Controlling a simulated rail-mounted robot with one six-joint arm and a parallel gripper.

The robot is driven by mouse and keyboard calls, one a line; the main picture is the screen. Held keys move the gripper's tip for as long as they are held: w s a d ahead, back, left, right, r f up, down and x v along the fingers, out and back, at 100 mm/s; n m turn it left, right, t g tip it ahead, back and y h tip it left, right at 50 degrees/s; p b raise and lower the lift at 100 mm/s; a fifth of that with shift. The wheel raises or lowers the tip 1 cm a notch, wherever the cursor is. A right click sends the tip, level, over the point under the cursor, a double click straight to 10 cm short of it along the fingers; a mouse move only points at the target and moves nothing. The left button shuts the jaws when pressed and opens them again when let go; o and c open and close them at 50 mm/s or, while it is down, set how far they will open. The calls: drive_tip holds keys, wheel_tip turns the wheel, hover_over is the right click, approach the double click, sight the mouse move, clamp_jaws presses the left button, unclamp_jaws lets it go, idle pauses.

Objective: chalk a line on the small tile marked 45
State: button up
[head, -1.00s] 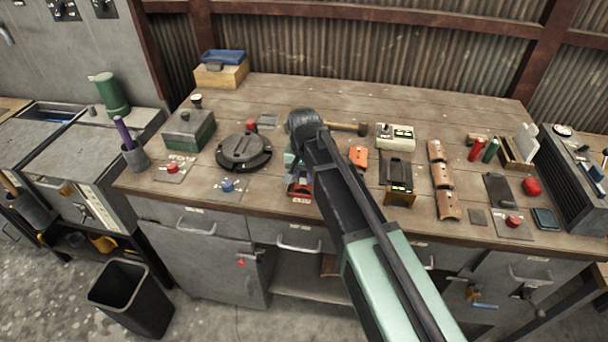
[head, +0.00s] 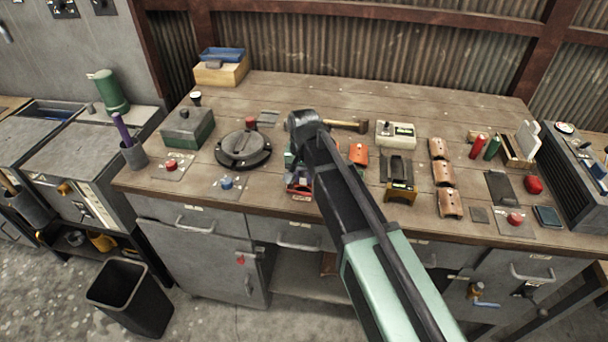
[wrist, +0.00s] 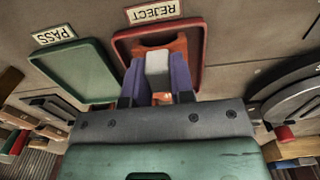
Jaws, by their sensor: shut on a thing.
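In the wrist view my gripper (wrist: 158,82) has two purple fingers closed around a pale grey block (wrist: 158,64). An orange piece (wrist: 180,46) shows around the block's far end; I cannot tell whether it is joined to it. The fingers are over a red tray (wrist: 199,60) labelled REJECT. In the head view the arm hides the fingers and the held thing, and part of the red tray (head: 298,190) shows beside it. A small dark tile (head: 480,214) lies near the front right; no number 45 is readable on anything.
A green tray (wrist: 75,72) labelled PASS lies beside the red one. The back middle is clear.

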drive_tip(key=shift+w+d, duration=0.15)
drive_tip(key=shift+w, duration=0.65)
drive_tip(key=shift+s, duration=0.1)
drive_tip(key=shift+s+f, duration=0.1)
drive_tip(key=shift+s, duration=0.65)
drive_tip(key=shift+w, duration=0.15)
drive_tip(key=shift+w, duration=0.65)
drive_tip(key=shift+s, duration=0.15)
drive_tip(key=shift+s, duration=0.65)
